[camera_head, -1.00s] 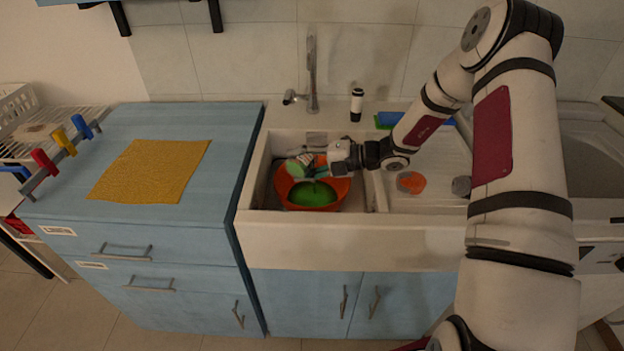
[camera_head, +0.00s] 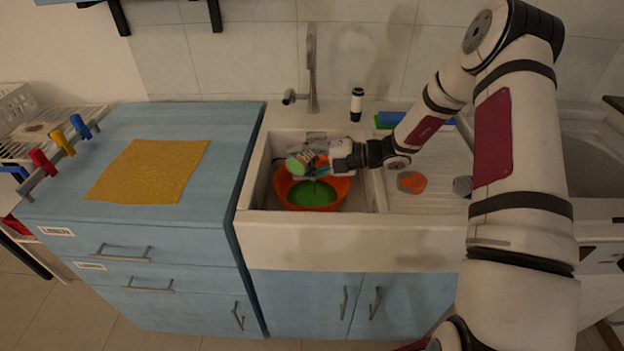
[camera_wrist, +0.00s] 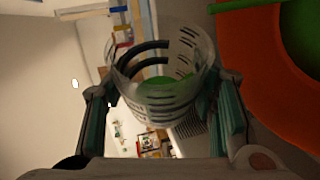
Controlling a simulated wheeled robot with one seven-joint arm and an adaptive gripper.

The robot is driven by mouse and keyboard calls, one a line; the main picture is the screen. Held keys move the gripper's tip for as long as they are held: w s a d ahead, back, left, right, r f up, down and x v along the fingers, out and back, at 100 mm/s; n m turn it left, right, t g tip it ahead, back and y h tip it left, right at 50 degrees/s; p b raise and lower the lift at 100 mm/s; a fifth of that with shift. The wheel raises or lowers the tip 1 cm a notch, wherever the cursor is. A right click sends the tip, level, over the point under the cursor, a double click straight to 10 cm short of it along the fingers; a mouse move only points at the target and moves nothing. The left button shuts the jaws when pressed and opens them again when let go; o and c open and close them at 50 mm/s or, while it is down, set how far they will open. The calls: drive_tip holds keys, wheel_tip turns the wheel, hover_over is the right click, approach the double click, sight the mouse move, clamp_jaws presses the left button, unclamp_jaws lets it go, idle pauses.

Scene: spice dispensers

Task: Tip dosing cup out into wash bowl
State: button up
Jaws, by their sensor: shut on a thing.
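The dosing cup (camera_wrist: 165,85) is clear with dark level marks, and a little green stuff shows inside it in the wrist view. My gripper (camera_wrist: 165,100) is shut on the cup, one finger on each side. In the head view my gripper (camera_head: 318,163) holds the cup (camera_head: 297,165) tilted on its side over the left rear part of the wash bowl. The wash bowl (camera_head: 283,184) is orange, stands in the sink and has green contents. Its rim and green inside also show at the upper right of the wrist view (camera_wrist: 245,60).
The bowl stands in a white sink (camera_head: 258,180) with a tap (camera_head: 312,75) behind it. An orange-topped item (camera_head: 411,182) and a grey one (camera_head: 462,186) are on the drainboard. A black-and-white bottle (camera_head: 357,104) stands behind. The yellow cloth (camera_head: 150,170) lies on the left counter.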

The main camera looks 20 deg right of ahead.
drive_tip(key=shift+d+r, duration=0.1)
drive_tip(key=shift+r, duration=0.2)
